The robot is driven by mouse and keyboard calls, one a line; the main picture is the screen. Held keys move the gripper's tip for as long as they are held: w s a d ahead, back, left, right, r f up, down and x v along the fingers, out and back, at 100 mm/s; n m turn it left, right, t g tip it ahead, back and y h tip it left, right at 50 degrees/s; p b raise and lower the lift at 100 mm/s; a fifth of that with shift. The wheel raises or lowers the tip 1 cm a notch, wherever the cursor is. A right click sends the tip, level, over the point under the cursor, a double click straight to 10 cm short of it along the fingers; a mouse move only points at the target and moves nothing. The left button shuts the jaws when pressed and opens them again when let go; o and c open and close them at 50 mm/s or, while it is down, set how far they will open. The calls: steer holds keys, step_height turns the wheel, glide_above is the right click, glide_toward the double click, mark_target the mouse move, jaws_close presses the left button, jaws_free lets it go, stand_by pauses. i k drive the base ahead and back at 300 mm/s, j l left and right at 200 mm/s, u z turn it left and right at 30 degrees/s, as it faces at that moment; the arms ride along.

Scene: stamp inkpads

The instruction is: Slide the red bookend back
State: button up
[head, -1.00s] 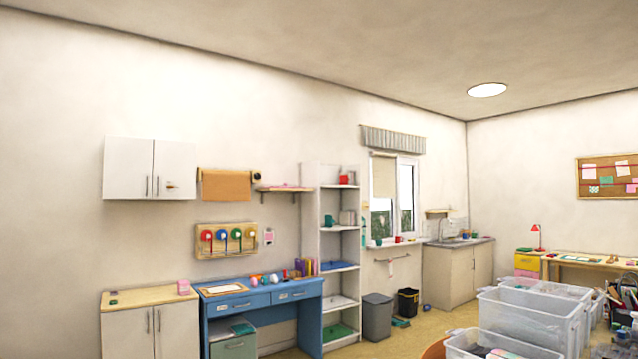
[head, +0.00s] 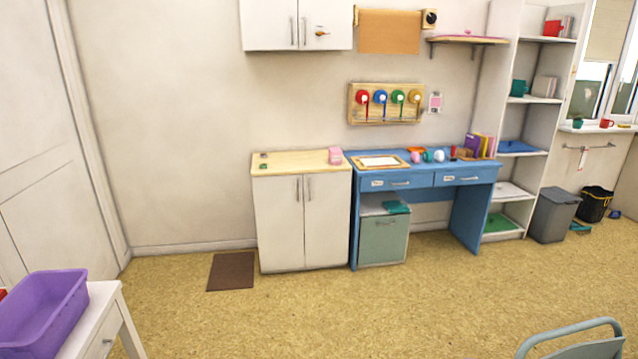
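A small red block-like thing (head: 553,28) stands on the top shelf of the white shelf unit (head: 530,115), beside some upright books (head: 567,27). It may be the red bookend, but it is too small to tell. Another row of upright books (head: 486,145), purple and yellow, stands at the right end of the blue desk (head: 420,163), with a small reddish-brown piece (head: 473,144) at its left. I cannot tell which is the bookend. My gripper is not in view.
A white cabinet (head: 279,222) stands left of the desk. A purple bin (head: 42,315) sits on a white table at lower left. A pale blue chair back (head: 570,335) is at lower right. The floor between (head: 330,310) is clear.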

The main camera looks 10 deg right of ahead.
mark_target(552, 28)
steer(key=i+l+z, duration=0.1)
steer(key=i+z, duration=0.15)
steer(key=i, duration=0.25)
steer(key=i+z, duration=0.3)
steer(key=i, duration=0.2)
steer(key=i+z, duration=0.25)
steer(key=i, duration=0.2)
steer(key=i+j+z, duration=0.3)
steer(key=i, duration=0.2)
steer(key=i+j+z, duration=0.25)
steer(key=i, duration=0.2)
steer(key=i+j+z, duration=0.3)
steer(key=i+l+z, duration=0.2)
steer(key=i, duration=0.55)
steer(key=i+z, duration=0.2)
steer(key=i, duration=0.55)
steer(key=i+z, duration=0.2)
steer(key=i, duration=0.6)
steer(key=i+j+z, duration=0.2)
steer(key=i, duration=0.55)
